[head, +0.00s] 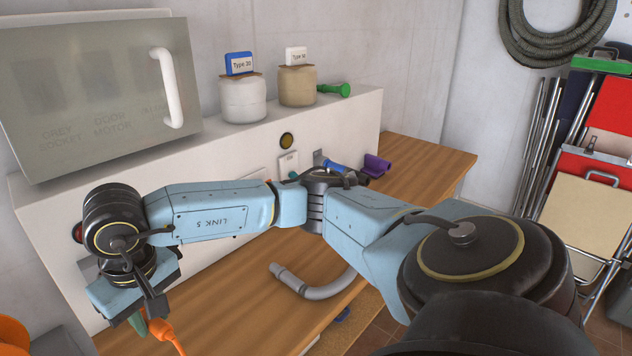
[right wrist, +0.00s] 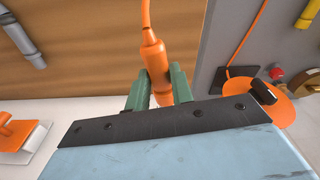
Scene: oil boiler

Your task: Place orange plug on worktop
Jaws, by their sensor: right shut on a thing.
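The orange plug (head: 162,329) hangs at the lower left of the head view, with an orange cable running from it. My right gripper (head: 147,318) reaches across to the left and is shut on the plug. In the right wrist view, the plug (right wrist: 154,58) sits between the two green fingers of the gripper (right wrist: 160,88), its cable leading up the picture. The wooden worktop (head: 245,312) lies right of the plug in the head view and behind it in the wrist view (right wrist: 85,60). I cannot tell whether plug and worktop touch. My left gripper is out of view.
A grey curved pipe (head: 312,287) lies on the worktop. A white ledge behind carries two jars (head: 243,100) (head: 297,86) and a green part (head: 334,89). A purple part (head: 375,166) lies at the worktop's back. A metal panel with a white handle (head: 168,88) stands upper left.

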